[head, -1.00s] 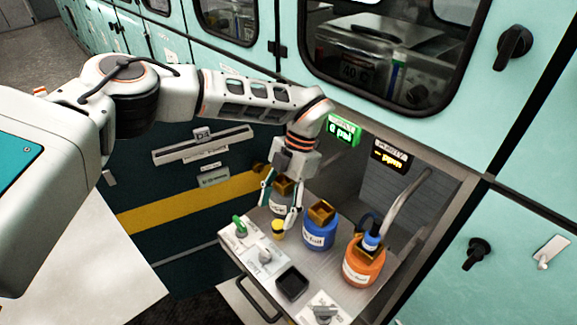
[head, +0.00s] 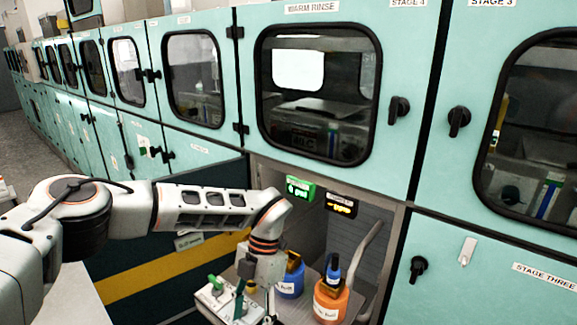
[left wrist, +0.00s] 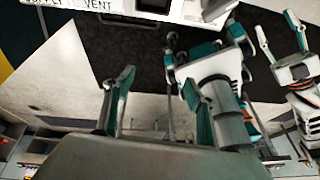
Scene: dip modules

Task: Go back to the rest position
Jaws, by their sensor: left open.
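My left gripper (head: 252,302) hangs down at the lower edge of the head view, in front of the control panel (head: 210,298) in the open bay, hiding part of it. In the left wrist view my left gripper (left wrist: 158,95) has its teal-lined fingers apart with nothing between them. Behind it in that view, more white-and-teal gripper parts (left wrist: 225,75) show, and another two-fingered gripper (left wrist: 290,65) stands at the right edge with fingers spread. I cannot tell which of these belongs to my right arm. The head view shows no right gripper.
A blue bottle (head: 290,278) and an orange bottle (head: 330,303) stand just right of my left gripper. A green display (head: 300,189) and an amber display (head: 341,204) hang above. Teal cabinets with black handles line the back. The panel edge (left wrist: 100,12) crosses the wrist view's top.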

